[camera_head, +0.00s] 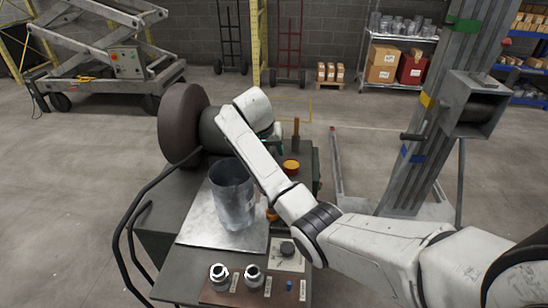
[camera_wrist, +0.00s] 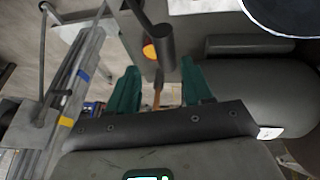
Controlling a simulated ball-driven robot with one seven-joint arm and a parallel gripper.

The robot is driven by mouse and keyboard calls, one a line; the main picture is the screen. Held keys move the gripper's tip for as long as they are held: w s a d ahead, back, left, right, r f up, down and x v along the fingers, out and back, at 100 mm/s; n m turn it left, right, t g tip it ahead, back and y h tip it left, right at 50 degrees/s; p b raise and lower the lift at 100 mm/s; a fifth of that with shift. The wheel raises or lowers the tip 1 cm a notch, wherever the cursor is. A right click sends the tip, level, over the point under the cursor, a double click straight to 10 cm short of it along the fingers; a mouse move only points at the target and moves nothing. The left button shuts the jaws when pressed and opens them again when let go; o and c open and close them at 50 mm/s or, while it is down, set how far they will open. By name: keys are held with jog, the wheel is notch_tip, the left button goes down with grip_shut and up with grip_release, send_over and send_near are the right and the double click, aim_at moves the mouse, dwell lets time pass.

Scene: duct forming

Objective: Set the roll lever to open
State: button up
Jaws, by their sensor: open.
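An upright lever with a reddish-brown handle (camera_head: 296,126) and a dark base stands on the far right side of the forming machine; it looks like the roll lever. In the wrist view a brownish-orange handle (camera_wrist: 157,96) shows between the fingers, below a dark cylindrical part (camera_wrist: 158,45). My gripper (camera_wrist: 159,84) has two green fingers spread apart, on either side of that handle, with gaps at both sides. In the head view only a bit of green finger shows past my white wrist, left of the lever. Whether the fingers touch the handle cannot be told.
A metal duct cylinder (camera_head: 233,197) stands on a sheet on the machine's table (camera_head: 178,272). An orange knob (camera_head: 291,167) is right of my arm. A large dark roll end (camera_head: 183,125) is at the left. Labelled fittings (camera_head: 253,273) sit in front. A grey lift column (camera_head: 432,120) stands at right.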

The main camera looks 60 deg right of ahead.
jog(key=shift+v, duration=2.25)
